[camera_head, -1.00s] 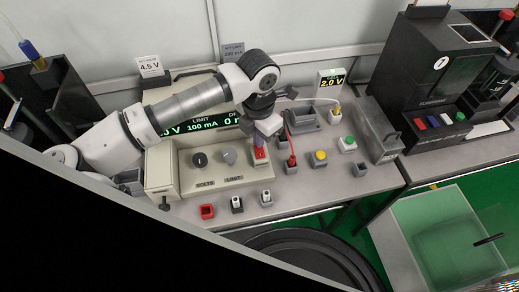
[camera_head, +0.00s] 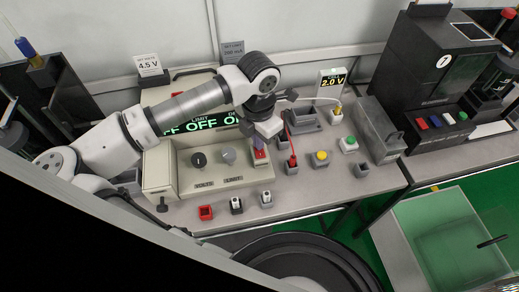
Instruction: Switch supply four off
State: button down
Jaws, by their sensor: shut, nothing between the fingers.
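The beige power supply (camera_head: 165,178) stands on the bench, with a black knob (camera_head: 198,159) and a grey knob (camera_head: 228,156) on its front panel. Its green display (camera_head: 205,124) reads OFF in the parts that show; my arm covers some of it. A red rocker switch (camera_head: 260,155) is at the right of the panel. My gripper (camera_head: 260,142) is shut, pointing down with its tips at the switch; touching or just above, I cannot tell. No number four shows on the supply.
Right of the supply are a red plug with a lead (camera_head: 292,161), a yellow button (camera_head: 321,157), a green button (camera_head: 349,144) and a 2.0 V meter (camera_head: 332,84). Small sockets, one red (camera_head: 206,212), line the front. A clear-walled bin (camera_head: 447,245) is at lower right.

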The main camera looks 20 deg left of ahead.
jog(key=shift+r+p, duration=1.15)
jog(key=shift+r, duration=2.3)
